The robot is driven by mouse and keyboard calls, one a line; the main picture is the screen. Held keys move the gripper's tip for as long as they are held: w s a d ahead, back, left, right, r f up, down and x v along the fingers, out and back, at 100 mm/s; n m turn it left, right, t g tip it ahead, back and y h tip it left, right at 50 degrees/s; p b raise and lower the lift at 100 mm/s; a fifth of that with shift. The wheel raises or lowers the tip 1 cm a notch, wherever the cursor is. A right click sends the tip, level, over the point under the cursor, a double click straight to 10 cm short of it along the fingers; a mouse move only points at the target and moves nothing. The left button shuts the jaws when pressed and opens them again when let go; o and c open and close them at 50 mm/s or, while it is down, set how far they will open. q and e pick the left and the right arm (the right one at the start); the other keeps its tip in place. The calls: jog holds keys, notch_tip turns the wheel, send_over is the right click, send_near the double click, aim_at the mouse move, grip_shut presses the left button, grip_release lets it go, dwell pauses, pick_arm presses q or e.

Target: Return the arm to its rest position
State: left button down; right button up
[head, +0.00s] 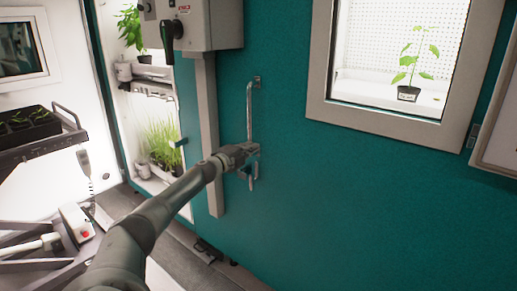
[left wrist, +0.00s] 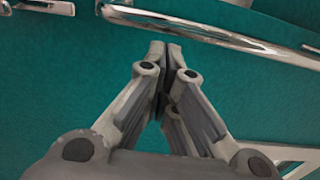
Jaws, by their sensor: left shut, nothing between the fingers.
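My left arm (head: 150,222) reaches in from the bottom left, stretched out toward the teal chamber wall (head: 350,200). My left gripper (head: 252,172) is in front of this wall, by the lower end of a thin metal bar handle (head: 250,112). In the left wrist view the two fingertips (left wrist: 165,48) are together with nothing between them. The chrome bar (left wrist: 215,30) runs across the top of that view, just beyond the fingertips. The fingers are not around it; I cannot tell whether they touch it. My right gripper is not in view.
A grey control box (head: 208,22) with a conduit (head: 207,130) stands left of the handle. A window (head: 390,60) shows a potted seedling (head: 408,92). At left are an open chamber with plants (head: 160,140) and a cart (head: 40,140) with a seedling tray.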

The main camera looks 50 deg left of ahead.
pick_arm(q)
jog(key=shift+s+a+b, duration=0.75)
jog(key=shift+s+a, duration=1.2)
jog(key=shift+s, duration=0.65)
jog(key=s+d+f+n+g+y, duration=0.1)
jog(key=s+d+f+n+g, duration=0.15)
jog(key=f, duration=1.15)
jog(key=s+d+f+n+g, duration=0.2)
jog(key=d+f+n, duration=0.15)
jog(key=f, duration=1.05)
jog(key=s+d+f+n+g+p, duration=0.1)
jog(key=s+d+f+g, duration=0.1)
jog(key=s+d+f, duration=0.6)
jog(key=s+d+f+n+g+p, duration=0.1)
jog(key=s+d+f+n+g, duration=0.15)
jog(key=f, duration=1.05)
jog(key=s+d+f+n+g+h, duration=0.2)
jog(key=s+d+f+g, duration=0.1)
jog(key=s+d+f, duration=1.3)
jog(key=s+d+f+n+g+h, duration=0.2)
jog(key=s+d+f+g, duration=0.1)
jog(key=s+d, duration=1.5)
jog(key=shift+s+d+f+g+p, duration=0.2)
jog(key=shift+s+d+g+p, duration=0.15)
jog(key=shift+s+g, duration=0.6)
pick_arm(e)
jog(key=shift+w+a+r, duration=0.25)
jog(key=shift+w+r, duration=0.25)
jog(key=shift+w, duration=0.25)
